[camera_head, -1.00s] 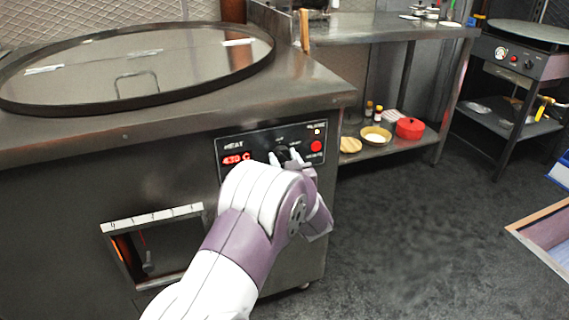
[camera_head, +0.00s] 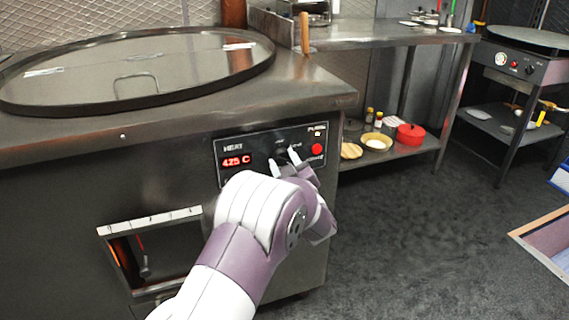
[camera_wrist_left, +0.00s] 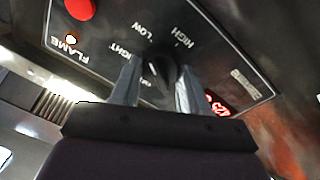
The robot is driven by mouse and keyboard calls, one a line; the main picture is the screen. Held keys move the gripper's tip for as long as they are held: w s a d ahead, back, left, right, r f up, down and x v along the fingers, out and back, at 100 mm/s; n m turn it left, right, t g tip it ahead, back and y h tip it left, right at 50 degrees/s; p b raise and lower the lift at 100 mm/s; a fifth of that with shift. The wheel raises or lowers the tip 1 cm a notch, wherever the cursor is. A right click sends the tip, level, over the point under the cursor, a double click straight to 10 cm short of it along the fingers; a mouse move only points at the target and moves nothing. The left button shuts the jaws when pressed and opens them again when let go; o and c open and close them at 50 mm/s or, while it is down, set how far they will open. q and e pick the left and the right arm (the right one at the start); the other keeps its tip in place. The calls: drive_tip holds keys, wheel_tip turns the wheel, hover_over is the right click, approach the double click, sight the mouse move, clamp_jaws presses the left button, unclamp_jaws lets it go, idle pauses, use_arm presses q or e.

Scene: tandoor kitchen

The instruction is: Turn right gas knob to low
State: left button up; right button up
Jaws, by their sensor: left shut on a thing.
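The black gas knob (camera_wrist_left: 160,74) sits on the dark control panel (camera_head: 231,173), between my left gripper's fingers. Around it in the wrist view are the labels LOW, HIGH and LIGHT, plus a partly covered one. A small pale mark shows on the knob, but I cannot tell exactly which label it points to. My left gripper (camera_head: 284,163) is shut on the knob; its two grey fingers also flank it in the wrist view (camera_wrist_left: 155,86). The red display (camera_head: 237,162) reads 425 C. A flame lamp (camera_head: 318,133) glows above a red button (camera_head: 316,149). My right gripper is out of view.
The tandoor's round lid (camera_head: 190,75) lies on the steel top above the panel. An open hatch (camera_head: 150,250) is below left. A steel shelf table (camera_head: 360,33) with bowls and a red pot (camera_head: 410,134) stands right. The floor in front is clear.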

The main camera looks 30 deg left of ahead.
use_arm(q)
drive_tip(key=shift+f, duration=0.1)
drive_tip(key=o, duration=1.1)
drive_tip(key=shift+c, duration=0.2)
drive_tip(key=r+p+v, duration=0.1)
drive_tip(key=p+v, duration=0.2)
drive_tip(key=v, duration=0.9)
drive_tip(key=shift+s+d+f, duration=0.25)
drive_tip(key=shift+s+f, duration=0.05)
drive_tip(key=shift+f, duration=0.15)
